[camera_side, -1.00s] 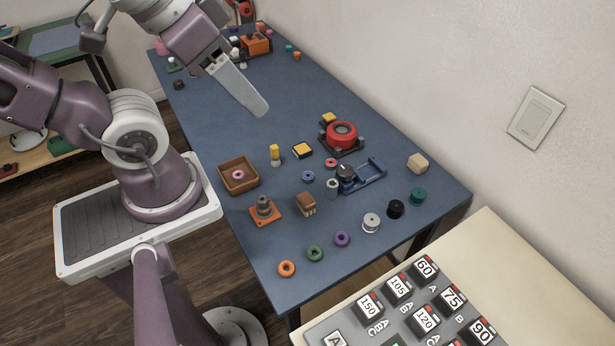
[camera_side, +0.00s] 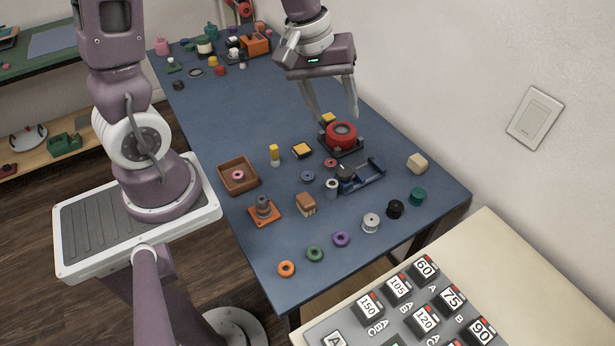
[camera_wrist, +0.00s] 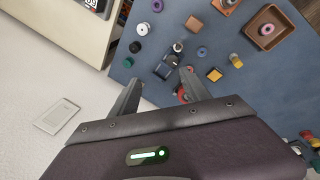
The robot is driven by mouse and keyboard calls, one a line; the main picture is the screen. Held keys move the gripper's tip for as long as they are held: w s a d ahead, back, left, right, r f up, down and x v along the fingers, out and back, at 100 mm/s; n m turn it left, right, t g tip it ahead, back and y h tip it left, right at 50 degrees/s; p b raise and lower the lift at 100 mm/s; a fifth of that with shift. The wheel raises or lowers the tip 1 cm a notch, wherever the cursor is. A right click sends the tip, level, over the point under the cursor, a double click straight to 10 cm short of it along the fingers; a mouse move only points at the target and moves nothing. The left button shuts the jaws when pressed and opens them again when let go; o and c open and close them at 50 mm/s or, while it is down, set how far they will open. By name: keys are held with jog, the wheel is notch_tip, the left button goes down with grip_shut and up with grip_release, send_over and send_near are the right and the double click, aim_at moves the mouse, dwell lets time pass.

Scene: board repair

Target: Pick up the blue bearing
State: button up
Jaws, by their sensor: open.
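The blue bearing (camera_side: 308,176) is a small ring lying flat on the blue table, left of the blue fixture and near the small red ring. It also shows in the wrist view (camera_wrist: 202,51), beyond my fingers. My gripper (camera_side: 335,119) is open and empty, fingers pointing down, above and around the back of the red round device. In the wrist view my two fingers (camera_wrist: 160,79) are spread wide with nothing between them. The gripper is apart from the bearing, farther back on the table.
The red round device (camera_side: 341,133) stands under my gripper. A small red ring (camera_side: 331,163), the blue fixture (camera_side: 374,176), a yellow-topped block (camera_side: 303,151) and a brown block (camera_side: 306,204) surround the bearing closely. A brown tray (camera_side: 250,187) holds a pink ring. The wall bounds the right side.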

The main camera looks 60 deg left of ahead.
jog(key=w+a+f+n+g, duration=0.2)
jog(key=a+f+n, duration=0.35)
jog(key=f, duration=0.65)
jog(key=n+g+y, duration=0.1)
jog(key=n, duration=0.1)
send_over(307, 174)
jog(key=f, duration=0.7)
jog(key=shift+s+f, duration=0.25)
jog(key=f, duration=0.6)
jog(key=shift+w+f, duration=0.2)
jog(key=shift+f, duration=0.1)
jog(key=shift+m, duration=0.25)
grip_shut()
